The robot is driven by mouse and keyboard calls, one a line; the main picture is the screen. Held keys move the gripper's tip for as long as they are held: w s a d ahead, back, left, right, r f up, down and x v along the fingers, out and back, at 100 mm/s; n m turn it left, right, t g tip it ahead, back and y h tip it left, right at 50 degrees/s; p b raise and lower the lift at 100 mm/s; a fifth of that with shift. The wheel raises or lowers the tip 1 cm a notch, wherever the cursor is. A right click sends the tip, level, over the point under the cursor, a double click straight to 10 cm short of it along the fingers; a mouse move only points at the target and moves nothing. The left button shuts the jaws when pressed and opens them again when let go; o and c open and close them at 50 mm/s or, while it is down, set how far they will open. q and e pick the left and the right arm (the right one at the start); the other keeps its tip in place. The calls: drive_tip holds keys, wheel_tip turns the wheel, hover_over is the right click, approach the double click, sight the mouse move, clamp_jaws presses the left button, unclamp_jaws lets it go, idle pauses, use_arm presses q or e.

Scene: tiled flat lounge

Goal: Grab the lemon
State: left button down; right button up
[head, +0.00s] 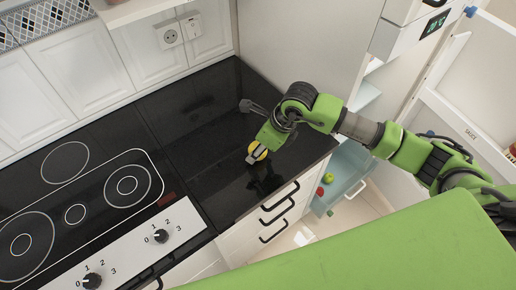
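The yellow lemon (258,151) lies on the glossy black countertop (205,150), right of the hob. My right arm comes in from the right, and my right gripper (248,132) is above the counter with its fingers spread apart. The nearer finger is over the lemon and hides part of it. The farther finger points left toward the wall and is clear of the lemon. I cannot tell whether the nearer finger touches the lemon. My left gripper is not in view.
A hob (75,214) with control knobs fills the left. White drawers (270,215) with black handles are below the counter's front edge. A pale blue open drawer (345,175) on the right holds a green and a red item. A tall white panel bounds the counter's right side.

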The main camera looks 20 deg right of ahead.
drive_tip(key=c, duration=0.4)
drive_tip(key=shift+c, duration=0.3)
drive_tip(key=shift+r, duration=0.1)
